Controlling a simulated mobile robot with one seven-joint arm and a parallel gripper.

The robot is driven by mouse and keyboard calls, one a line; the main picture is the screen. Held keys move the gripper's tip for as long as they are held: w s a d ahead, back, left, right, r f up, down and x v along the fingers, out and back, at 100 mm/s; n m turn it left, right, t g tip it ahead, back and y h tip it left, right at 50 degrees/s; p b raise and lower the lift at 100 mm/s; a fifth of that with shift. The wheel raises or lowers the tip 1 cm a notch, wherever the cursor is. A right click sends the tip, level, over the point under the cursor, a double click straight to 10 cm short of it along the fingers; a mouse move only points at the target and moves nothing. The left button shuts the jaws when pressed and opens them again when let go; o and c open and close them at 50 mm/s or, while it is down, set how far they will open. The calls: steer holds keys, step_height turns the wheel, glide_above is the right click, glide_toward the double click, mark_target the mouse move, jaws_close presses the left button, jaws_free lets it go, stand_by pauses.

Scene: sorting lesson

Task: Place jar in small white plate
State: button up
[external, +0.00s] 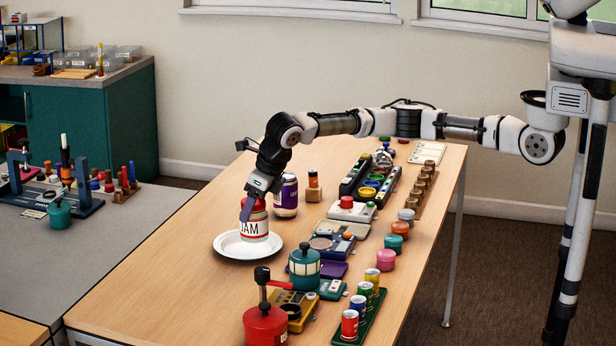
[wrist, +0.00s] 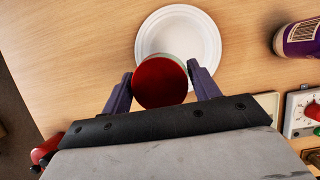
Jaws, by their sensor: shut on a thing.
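The jam jar (external: 254,225) has a white and red label reading "JAM" and a red lid, which shows from above in the wrist view (wrist: 160,82). It is upright at the small white plate (external: 228,248). In the wrist view the jar covers the near part of the plate (wrist: 205,30). My gripper (external: 250,207) is shut on the jar near its lid, with one purple finger on each side in the wrist view (wrist: 160,84). I cannot tell whether the jar's base touches the plate.
A purple jar (external: 286,197) stands just behind and right of the plate. A teal pot (external: 305,266) and a red canister (external: 265,322) stand nearer the camera. Several small devices, cans and pots line the table's right side. The wood left of the plate is clear.

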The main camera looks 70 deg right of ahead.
mark_target(253, 217)
steer(key=shift+f, duration=1.2)
steer(key=shift+f, duration=0.35)
steer(key=o, duration=1.1)
steer(key=shift+f, duration=0.1)
steer(key=shift+r, duration=0.4)
steer(key=b+v, duration=0.1)
steer(key=v, duration=1.1)
steer(key=shift+r, duration=0.1)
